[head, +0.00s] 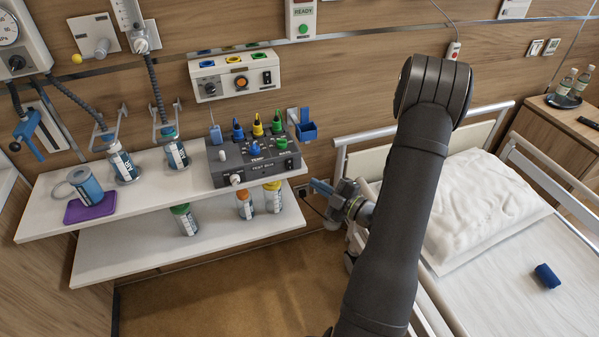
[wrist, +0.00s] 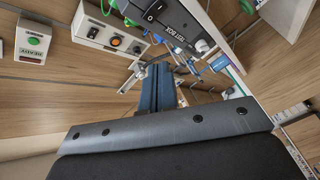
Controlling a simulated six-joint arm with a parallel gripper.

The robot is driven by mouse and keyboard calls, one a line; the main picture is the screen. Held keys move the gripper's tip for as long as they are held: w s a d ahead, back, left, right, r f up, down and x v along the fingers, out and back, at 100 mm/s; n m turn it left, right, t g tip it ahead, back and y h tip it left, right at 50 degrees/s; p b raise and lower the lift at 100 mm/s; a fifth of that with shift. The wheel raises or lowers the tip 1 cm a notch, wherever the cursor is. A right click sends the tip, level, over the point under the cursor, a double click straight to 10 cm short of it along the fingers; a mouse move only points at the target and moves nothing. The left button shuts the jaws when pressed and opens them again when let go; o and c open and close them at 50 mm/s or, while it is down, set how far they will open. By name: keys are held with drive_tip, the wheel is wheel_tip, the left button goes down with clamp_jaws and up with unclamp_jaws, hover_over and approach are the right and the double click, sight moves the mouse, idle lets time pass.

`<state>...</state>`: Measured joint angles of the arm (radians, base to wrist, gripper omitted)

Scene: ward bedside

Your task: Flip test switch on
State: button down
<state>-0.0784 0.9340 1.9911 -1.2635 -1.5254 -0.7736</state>
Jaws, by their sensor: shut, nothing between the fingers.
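The dark grey test box (head: 222,172) stands on the white upper shelf, with colored plugs on top and a white connector in its front. In the wrist view the test box (wrist: 180,22) is partly cut off at the top edge. A black rocker switch (wrist: 152,10) shows beside its "TEST BOX" label; I cannot tell its on or off position. My gripper (head: 313,184) is right of the box, beside the shelf's right end and apart from the switch. Its blue fingers (wrist: 156,70) are shut and empty in the wrist view.
A wall panel (head: 236,75) with an orange button is above the box. A blue holder (head: 307,131) is on the wall close by. The shelf (head: 45,210) carries bottles and a mug on a purple mat. The bed rail (head: 420,135) is on the right.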

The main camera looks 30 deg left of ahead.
drive_tip(key=w+d+n+g, duration=0.1)
drive_tip(key=n, duration=0.1)
drive_tip(key=d+f+n+g, duration=0.1)
drive_tip(key=n, duration=0.2)
drive_tip(key=w+d+f+n+g, duration=0.1)
drive_tip(key=d+n+g, duration=0.1)
drive_tip(key=n, duration=0.1)
drive_tip(key=shift+w+h, duration=0.35)
drive_tip(key=shift+h, duration=0.05)
approach(287, 169)
drive_tip(key=s+a, duration=0.3)
drive_tip(key=shift+w+a+f, duration=0.15)
drive_tip(key=shift+w+a, duration=0.55)
drive_tip(key=shift+w, duration=0.05)
drive_tip(key=shift+w+a+f, duration=0.15)
drive_tip(key=shift+w+a, duration=0.55)
drive_tip(key=shift+w, duration=0.05)
